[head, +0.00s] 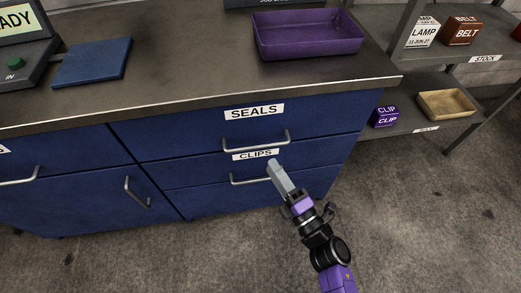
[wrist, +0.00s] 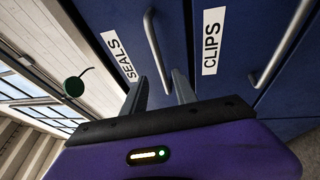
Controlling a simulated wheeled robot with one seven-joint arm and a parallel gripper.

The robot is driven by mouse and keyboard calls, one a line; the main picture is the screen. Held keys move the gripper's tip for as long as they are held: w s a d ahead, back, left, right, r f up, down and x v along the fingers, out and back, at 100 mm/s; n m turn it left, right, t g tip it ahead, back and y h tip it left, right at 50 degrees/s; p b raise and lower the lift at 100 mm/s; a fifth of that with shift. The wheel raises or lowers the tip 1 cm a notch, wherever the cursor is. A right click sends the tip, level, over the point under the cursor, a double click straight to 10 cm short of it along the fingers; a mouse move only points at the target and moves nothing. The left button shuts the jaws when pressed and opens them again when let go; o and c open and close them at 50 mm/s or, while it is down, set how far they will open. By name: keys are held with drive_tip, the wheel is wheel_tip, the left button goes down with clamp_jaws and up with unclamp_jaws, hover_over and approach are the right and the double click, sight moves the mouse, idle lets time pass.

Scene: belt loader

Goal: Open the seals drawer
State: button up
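The seals drawer (head: 220,135) is blue, labelled SEALS, and looks shut, flush with the cabinet front. Its grey bar handle (head: 256,144) runs along the lower part of its front. My gripper (head: 273,163) is in front of the cabinet, just below the right part of this handle and over the CLIPS label's right end. In the wrist view the fingers (wrist: 159,88) are apart and empty, and the seals handle (wrist: 154,45) shows between and beyond their tips. I cannot tell how far the tips are from the handle.
The clips drawer (head: 205,175) below has its own handle (head: 245,181), close to my gripper. A cupboard door handle (head: 135,193) is at left. A purple tray (head: 308,35) and blue pad (head: 93,62) lie on the worktop. A stock shelf stands at right.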

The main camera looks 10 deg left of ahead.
sight(257, 146)
drive_tip(key=shift+b+x, duration=0.4)
drive_tip(key=shift+x, duration=3.95)
drive_tip(key=shift+s+a+f, duration=0.1)
clamp_jaws()
